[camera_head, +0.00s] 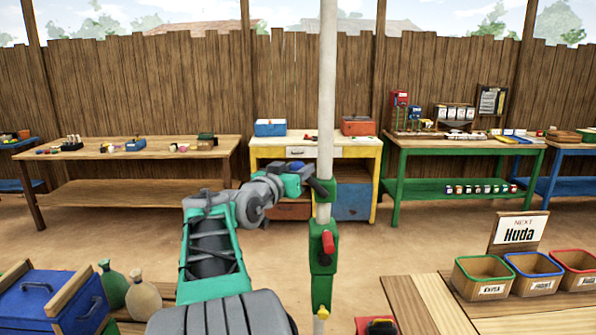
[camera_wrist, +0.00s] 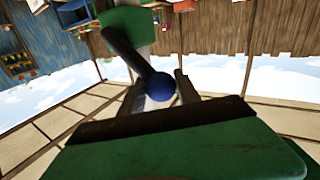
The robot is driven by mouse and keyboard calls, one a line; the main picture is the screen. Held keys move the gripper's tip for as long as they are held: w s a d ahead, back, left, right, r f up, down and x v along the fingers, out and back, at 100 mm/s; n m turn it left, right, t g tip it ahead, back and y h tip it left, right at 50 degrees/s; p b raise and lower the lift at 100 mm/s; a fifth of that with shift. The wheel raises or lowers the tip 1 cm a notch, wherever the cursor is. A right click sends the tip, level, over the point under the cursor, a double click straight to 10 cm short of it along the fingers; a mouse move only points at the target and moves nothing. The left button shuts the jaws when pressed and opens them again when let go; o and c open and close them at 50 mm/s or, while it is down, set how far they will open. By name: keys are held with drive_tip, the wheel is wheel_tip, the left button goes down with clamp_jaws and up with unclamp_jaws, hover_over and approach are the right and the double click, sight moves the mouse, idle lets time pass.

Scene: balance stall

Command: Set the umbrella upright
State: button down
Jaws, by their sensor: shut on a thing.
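The umbrella's white pole (camera_head: 326,90) stands in the middle of the head view, close to vertical, its top slightly to the right. It carries an upper green housing (camera_head: 323,191) and a lower green box with a red handle (camera_head: 328,243). A dark lever (camera_head: 319,188) sticks out from the upper housing. My gripper (camera_head: 303,178) reaches it from the left. In the wrist view my gripper (camera_wrist: 158,88) is shut on the lever (camera_wrist: 122,47), near its blue ball end (camera_wrist: 160,87). The canopy is outside the head view.
A wooden counter (camera_head: 432,305) with several labelled bins (camera_head: 483,278) is at the right front. A blue box (camera_head: 50,305) and two sacks (camera_head: 138,295) stand at the left front. Work tables line the fence behind. The dirt floor between is clear.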

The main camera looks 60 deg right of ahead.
drive_tip(key=s+r+m+b, duration=0.1)
drive_tip(key=s+d+m+y, duration=0.1)
drive_tip(key=shift+s+d+r+m+y+b, duration=0.1)
drive_tip(key=shift+s+r+m+y+b, duration=0.05)
drive_tip(key=shift+r+m+y+b, duration=0.2)
drive_tip(key=shift+s+d+r+m+t+y+b, duration=0.2)
drive_tip(key=shift+s+d+m+t+y, duration=0.1)
drive_tip(key=shift+s+m, duration=0.2)
drive_tip(key=shift+s+d+r+m+t+y+b, duration=0.15)
drive_tip(key=shift+s+d+m+y+b, duration=0.1)
drive_tip(key=shift+s+m, duration=0.2)
drive_tip(key=shift+s+d+r+m+t+y+b, duration=0.2)
drive_tip(key=shift+s+m+t+y, duration=0.1)
drive_tip(key=shift+s+m, duration=0.2)
drive_tip(key=c, duration=1.1)
unclamp_jaws()
drive_tip(key=shift+w, duration=0.15)
drive_tip(key=shift+o, duration=1)
drive_tip(key=b+v, duration=0.1)
drive_tip(key=v, duration=0.6)
drive_tip(key=shift+a, duration=0.4)
